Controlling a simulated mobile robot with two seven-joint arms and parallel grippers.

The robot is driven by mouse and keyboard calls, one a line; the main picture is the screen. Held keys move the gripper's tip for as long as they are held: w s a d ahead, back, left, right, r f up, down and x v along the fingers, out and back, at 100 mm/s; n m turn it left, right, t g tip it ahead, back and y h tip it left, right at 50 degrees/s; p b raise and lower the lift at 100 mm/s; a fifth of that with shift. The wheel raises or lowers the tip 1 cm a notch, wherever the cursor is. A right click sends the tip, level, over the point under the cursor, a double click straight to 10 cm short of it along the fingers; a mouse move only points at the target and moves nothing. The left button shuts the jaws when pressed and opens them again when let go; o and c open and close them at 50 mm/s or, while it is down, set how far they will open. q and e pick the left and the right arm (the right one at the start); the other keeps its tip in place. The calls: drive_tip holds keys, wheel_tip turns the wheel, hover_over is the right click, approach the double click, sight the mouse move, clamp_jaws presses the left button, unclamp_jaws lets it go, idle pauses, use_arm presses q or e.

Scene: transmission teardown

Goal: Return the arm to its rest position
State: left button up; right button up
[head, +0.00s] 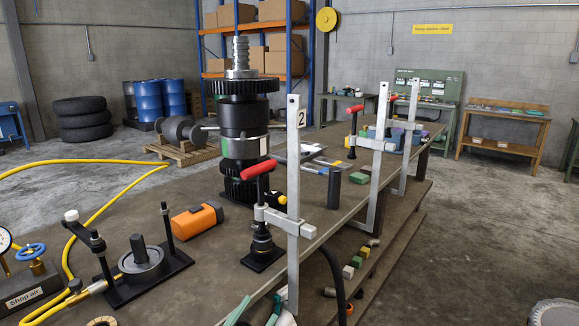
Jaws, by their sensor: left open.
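My left gripper (257,309) shows only in part at the bottom edge of the head view, by the near edge of the workbench (330,233). Its pale, teal-edged fingers are apart, with nothing seen between them. Most of it and its arm are cut off by the frame. It is below and in front of the nearest upright bar clamp (294,180), with a gap in the picture between them. My right gripper is not seen.
A tall black gear stack (243,130) stands on the bench. Red-handled clamps rise along its right edge. A black press fixture (140,262), an orange tool (197,220) and a yellow hose (110,203) lie at left. Open floor (490,230) is at right.

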use_arm(q)
drive_tip(key=s+a+f+n+g+y, duration=0.3)
drive_tip(key=s+f, duration=0.4)
drive_tip(key=f, duration=0.2)
drive_tip(key=s+a+f+n+g+y, duration=0.3)
drive_tip(key=s+f, duration=0.4)
drive_tip(key=f, duration=0.3)
drive_tip(key=s+a+f+n+g+y, duration=0.3)
drive_tip(key=s+f, duration=0.4)
drive_tip(key=f, duration=0.3)
drive_tip(key=shift+a+f+p, duration=0.15)
drive_tip(key=shift+a+p, duration=0.25)
drive_tip(key=shift+a, duration=0.3)
